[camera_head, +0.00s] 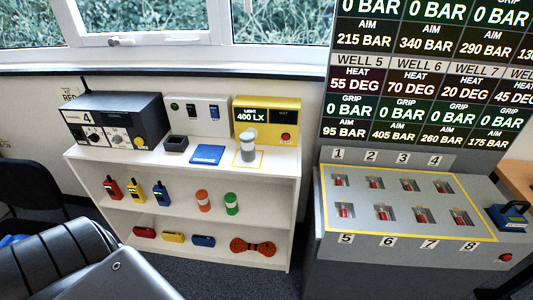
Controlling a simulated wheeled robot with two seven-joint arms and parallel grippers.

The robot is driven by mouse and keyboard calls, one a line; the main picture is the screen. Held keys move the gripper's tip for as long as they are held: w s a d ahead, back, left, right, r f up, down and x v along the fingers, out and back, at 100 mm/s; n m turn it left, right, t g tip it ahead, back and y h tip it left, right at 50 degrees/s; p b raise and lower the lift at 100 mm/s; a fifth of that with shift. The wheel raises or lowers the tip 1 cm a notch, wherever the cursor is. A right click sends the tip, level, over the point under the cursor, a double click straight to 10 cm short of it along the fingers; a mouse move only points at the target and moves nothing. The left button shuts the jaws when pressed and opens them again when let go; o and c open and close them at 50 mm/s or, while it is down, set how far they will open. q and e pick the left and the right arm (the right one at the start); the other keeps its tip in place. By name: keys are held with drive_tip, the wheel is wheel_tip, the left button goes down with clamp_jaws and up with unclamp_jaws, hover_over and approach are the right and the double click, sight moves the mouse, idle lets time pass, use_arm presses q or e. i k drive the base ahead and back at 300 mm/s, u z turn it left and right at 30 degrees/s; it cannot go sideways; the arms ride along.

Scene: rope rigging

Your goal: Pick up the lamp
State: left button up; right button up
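A small grey and white cylinder (248,149), which looks like the lamp, stands upright on top of the white shelf unit (190,168). It stands at the yellow-outlined square, in front of a yellow box (267,121) reading "400 LX". Nothing is touching it from above. Neither of my grippers shows in the head view, so their state and their distance from the lamp cannot be seen.
A blue pad (207,154) and a small black tray (176,144) lie left of the lamp. A grey console (402,202) with several switches stands right of the shelf. A black chair (36,192) is at left.

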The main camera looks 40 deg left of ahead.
sight(248, 148)
drive_tip(key=z, duration=0.2)
drive_tip(key=k, duration=0.3)
drive_tip(key=z, duration=0.7)
drive_tip(key=i, duration=0.9)
drive_tip(key=u, duration=1)
drive_tip(key=i, duration=0.85)
drive_tip(key=u, duration=0.8)
